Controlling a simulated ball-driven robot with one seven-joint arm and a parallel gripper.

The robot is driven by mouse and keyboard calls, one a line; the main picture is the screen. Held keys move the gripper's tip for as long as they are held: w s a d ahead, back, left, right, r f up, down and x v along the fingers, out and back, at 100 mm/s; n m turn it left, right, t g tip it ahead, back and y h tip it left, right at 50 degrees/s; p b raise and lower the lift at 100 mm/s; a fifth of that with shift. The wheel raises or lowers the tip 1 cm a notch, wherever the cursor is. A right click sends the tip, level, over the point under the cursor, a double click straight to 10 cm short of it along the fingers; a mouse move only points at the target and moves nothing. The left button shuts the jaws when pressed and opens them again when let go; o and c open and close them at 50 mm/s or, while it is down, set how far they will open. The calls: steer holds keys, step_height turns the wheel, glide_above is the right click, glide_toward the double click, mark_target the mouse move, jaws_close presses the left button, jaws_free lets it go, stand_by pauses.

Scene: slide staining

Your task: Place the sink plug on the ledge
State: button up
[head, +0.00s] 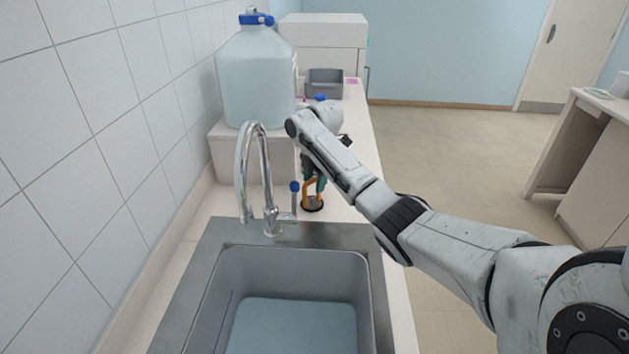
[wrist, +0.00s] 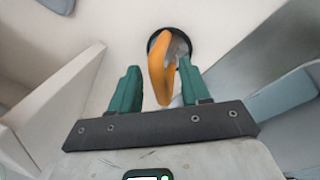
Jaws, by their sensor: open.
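The sink plug (head: 312,205) is a black disc with an orange loop handle. It sits on the white surface just behind the sink's metal rim, right of the tap. In the wrist view its orange handle (wrist: 156,72) stands up between my two green fingers. My gripper (head: 313,183) points down over the plug and is open. In the wrist view my gripper (wrist: 159,66) shows gaps on both sides of the handle, narrower on the right. The disc is partly hidden behind the handle. The white ledge (head: 340,207) runs behind and beside the sink.
A chrome tap (head: 243,180) with a blue-knobbed lever (head: 294,187) stands close left of my gripper. The sink basin (head: 290,262) holds water. A large water jug (head: 258,85) stands on a raised block behind. A grey bin (head: 324,83) sits farther back.

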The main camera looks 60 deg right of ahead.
step_height(320, 180, up, 12)
steer(key=s, duration=0.2)
steer(key=shift+a+f, duration=0.2)
steer(key=shift+a, duration=0.15)
